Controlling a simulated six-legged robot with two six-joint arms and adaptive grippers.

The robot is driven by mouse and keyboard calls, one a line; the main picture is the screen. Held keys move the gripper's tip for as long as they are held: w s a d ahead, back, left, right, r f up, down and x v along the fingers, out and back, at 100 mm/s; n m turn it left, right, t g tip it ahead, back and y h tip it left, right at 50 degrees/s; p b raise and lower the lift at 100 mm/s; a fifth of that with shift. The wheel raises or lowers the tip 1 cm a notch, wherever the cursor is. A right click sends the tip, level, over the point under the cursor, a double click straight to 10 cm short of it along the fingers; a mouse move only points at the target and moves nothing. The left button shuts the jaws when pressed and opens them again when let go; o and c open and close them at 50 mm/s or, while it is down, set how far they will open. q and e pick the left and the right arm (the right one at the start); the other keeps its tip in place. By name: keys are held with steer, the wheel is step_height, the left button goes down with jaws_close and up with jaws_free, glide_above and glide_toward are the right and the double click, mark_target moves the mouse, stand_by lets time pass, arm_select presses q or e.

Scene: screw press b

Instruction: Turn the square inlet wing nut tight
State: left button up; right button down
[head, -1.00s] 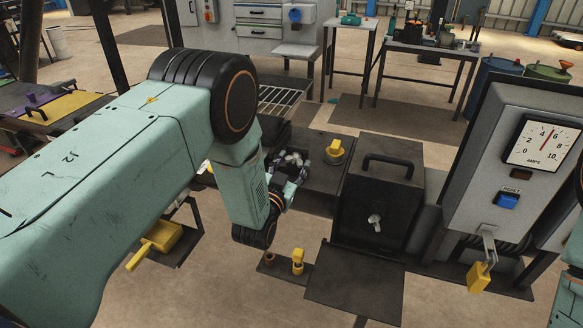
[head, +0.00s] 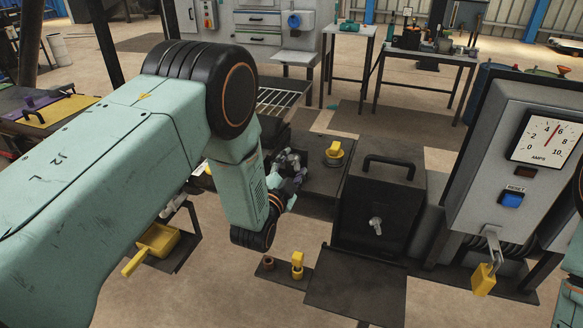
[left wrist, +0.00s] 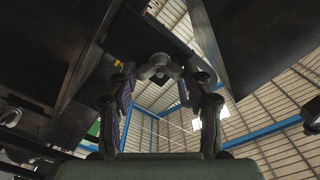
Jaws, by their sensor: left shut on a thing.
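My left gripper (head: 292,165) is at the dark machine block, left of the black box with the handle. In the left wrist view its two fingers (left wrist: 160,85) close from both sides on a grey metal wing nut (left wrist: 157,68). The fingers and arm hide this nut in the head view, and no label shows that it is the square inlet's. Another grey wing nut (head: 376,225) sits on the front of the black box (head: 350,195), apart from the gripper. My right gripper is out of view.
A yellow knob (head: 334,151) stands on the dark block behind the gripper. Yellow and brown fittings (head: 297,262) sit on a low plate below. A grey meter cabinet (head: 500,170) with a yellow padlock (head: 485,279) stands to the right. A yellow scoop-like tray (head: 155,242) is beneath my left arm.

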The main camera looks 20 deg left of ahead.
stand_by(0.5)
arm_select(q)
steer(key=o, duration=1.2)
steer(key=shift+c, duration=0.2)
steer(key=s, duration=1.2)
steer(key=shift+a, duration=0.2)
